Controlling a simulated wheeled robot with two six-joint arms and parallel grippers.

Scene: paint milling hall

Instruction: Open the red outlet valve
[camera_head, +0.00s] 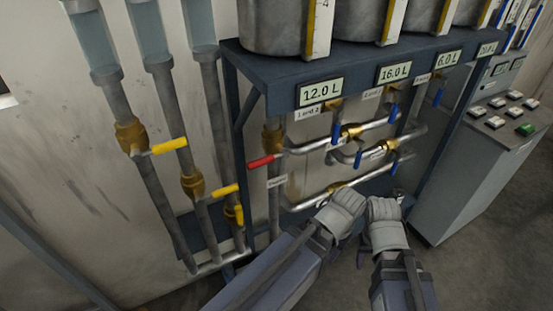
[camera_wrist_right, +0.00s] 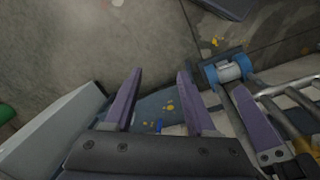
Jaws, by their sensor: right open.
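The red outlet valve has a brass body (camera_head: 272,138) on an upright grey pipe below the left end of the tank shelf. Its red lever (camera_head: 261,161) sticks out sideways to the left, across the pipe. My left gripper (camera_head: 342,212) is right of and below the red lever, clear of it, in front of the lower pipes; its fingers are hidden. My right gripper (camera_head: 383,214) is beside it on the right. In the right wrist view the two fingers of my right gripper (camera_wrist_right: 159,73) are apart, with nothing between them.
Yellow-lever valves (camera_head: 170,146) sit on slanted pipes at the left. Blue levers (camera_head: 393,112) hang among the horizontal pipes (camera_head: 330,145). Displays line the blue shelf edge (camera_head: 284,92), with tanks (camera_head: 275,25) above. A button console (camera_head: 495,120) stands at the right.

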